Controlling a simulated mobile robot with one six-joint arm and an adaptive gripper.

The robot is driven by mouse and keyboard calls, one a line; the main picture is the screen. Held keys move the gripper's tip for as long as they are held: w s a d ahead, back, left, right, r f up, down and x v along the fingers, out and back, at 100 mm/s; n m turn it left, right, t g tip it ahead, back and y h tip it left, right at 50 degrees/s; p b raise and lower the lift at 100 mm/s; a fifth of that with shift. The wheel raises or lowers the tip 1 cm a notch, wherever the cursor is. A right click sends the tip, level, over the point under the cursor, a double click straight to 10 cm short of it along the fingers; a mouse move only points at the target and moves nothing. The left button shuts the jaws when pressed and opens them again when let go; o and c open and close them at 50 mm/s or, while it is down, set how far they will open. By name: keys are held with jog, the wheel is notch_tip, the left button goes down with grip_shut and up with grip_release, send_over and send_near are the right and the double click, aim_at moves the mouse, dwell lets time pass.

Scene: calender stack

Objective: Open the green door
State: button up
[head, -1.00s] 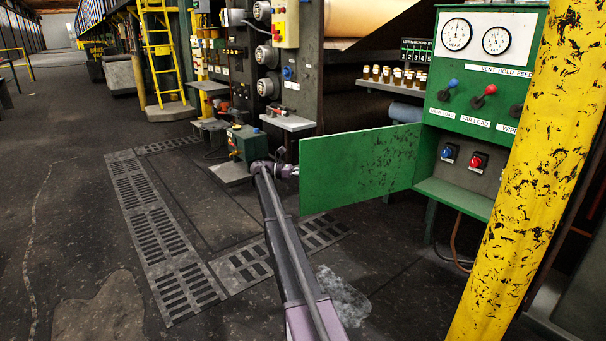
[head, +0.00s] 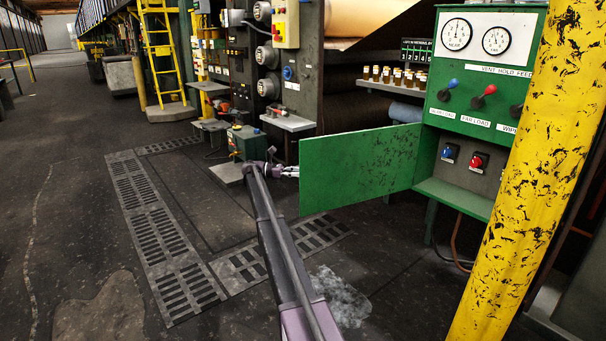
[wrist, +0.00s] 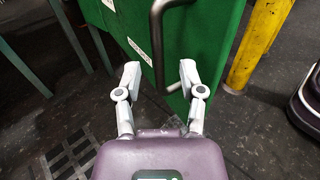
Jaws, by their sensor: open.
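The green door (head: 350,168) stands swung out to the left of the green control cabinet (head: 475,120), with the cabinet's lower bay showing open. In the wrist view the door's other face (wrist: 215,45) carries a grey bent bar handle (wrist: 157,45) and white labels. My gripper (wrist: 159,76) is open and holds nothing. The handle shows between its two fingers in the picture, but I cannot tell whether it lies in the gap or beyond it. In the head view my gripper (head: 286,172) is at the door's left edge, its tips close to it, and the handle is hidden.
A yellow post (head: 520,180) stands in front of the cabinet on the right. A small green box (head: 246,143) stands on the floor behind my gripper.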

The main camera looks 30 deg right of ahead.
jog(key=shift+v, duration=1.7)
